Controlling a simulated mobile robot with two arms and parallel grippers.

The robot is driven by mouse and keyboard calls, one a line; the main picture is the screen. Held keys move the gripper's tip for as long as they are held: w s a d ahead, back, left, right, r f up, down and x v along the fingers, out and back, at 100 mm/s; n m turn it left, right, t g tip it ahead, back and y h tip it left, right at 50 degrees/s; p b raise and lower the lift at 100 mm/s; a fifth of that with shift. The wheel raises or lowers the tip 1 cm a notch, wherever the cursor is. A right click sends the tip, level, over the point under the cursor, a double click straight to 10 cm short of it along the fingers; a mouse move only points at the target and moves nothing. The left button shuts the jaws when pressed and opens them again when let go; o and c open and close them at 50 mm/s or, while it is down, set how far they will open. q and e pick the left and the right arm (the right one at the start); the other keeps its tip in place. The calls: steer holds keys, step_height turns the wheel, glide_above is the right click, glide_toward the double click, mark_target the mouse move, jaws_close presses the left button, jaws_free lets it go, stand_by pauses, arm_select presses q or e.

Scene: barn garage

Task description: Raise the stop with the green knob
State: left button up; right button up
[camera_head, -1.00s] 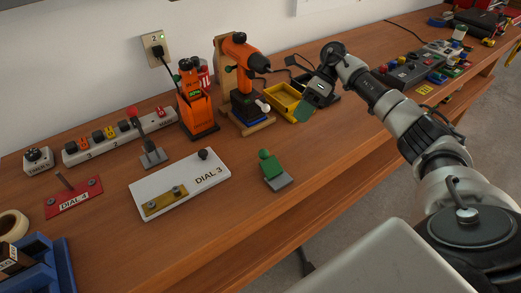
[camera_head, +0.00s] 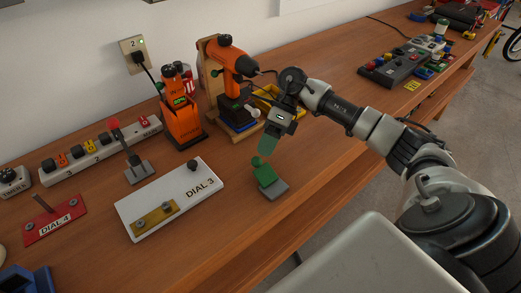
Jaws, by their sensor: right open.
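The green piece with a rounded knob (camera_head: 257,162) at its far upper end sits on a small grey base (camera_head: 277,191) on the bench, right of the white DIAL 3 board. It looks low and leaning; its exact hinge is too small to make out. My right gripper (camera_head: 268,146) hangs just above and beyond the green knob, pointing down, with a small gap in the picture. It is open and empty. Its greenish fingertips overlap one another in this view. My left gripper is not in view.
A lever with a red knob (camera_head: 114,123) stands on a grey base to the left. The white DIAL 3 board (camera_head: 167,200) lies close by. An orange drill (camera_head: 234,60) and a yellow tray (camera_head: 267,105) stand behind my gripper. The bench (camera_head: 330,155) is clear to the right.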

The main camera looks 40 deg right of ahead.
mark_target(262, 170)
steer(key=shift+p+x, duration=0.55)
steer(key=shift+x, duration=0.55)
steer(key=shift+s+a+f, duration=0.1)
steer(key=shift+a+f, duration=0.25)
steer(key=shift+a, duration=0.1)
jaws_close()
